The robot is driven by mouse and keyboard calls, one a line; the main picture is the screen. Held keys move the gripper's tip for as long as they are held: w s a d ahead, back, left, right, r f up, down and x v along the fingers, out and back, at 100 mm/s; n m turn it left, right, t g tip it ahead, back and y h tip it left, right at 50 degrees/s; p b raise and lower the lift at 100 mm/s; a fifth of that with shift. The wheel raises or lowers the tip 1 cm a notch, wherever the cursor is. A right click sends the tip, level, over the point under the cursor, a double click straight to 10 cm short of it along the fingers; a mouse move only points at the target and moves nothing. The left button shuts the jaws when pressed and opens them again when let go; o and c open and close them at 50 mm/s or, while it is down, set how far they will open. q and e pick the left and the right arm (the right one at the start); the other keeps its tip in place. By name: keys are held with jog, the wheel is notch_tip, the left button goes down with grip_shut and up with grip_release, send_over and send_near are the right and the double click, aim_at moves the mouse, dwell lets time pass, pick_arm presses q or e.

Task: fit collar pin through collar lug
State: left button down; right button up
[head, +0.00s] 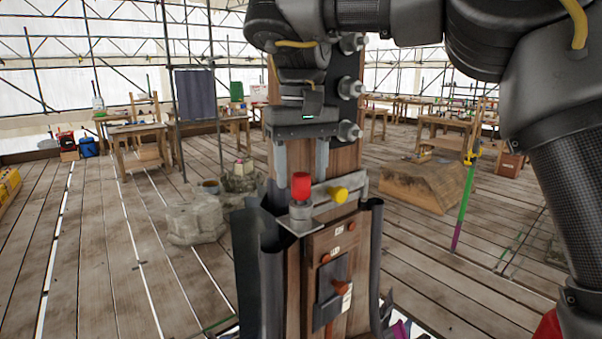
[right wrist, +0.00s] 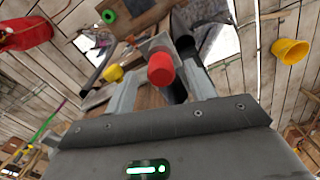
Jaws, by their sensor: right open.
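A red-headed pin (head: 301,187) stands upright in a grey round lug (head: 301,213) on a metal plate at the front of the wooden post. I take it for the collar pin; how deep it sits is hidden. My right gripper (head: 302,172) points down just above, open, with one finger on each side of the red head. In the right wrist view the red head (right wrist: 161,69) shows between the two fingers, apart from both as far as I can tell. My left gripper is not in view.
A yellow knob (head: 338,194) on a metal bar sits just right of the pin. Bolts (head: 349,131) stick out of the post (head: 344,158) above. Dark sheets hang around the post below. Stone blocks (head: 194,222) and a wooden block (head: 425,184) stand on the plank floor.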

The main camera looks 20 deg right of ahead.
notch_tip(320, 180, up, 8)
jog(key=p, duration=0.4)
jog(key=shift+s+a+f, duration=0.1)
jog(key=shift+s, duration=0.05)
jog(key=shift+r+p, duration=0.35)
jog(key=shift+p, duration=0.2)
jog(key=shift+r+p, duration=0.3)
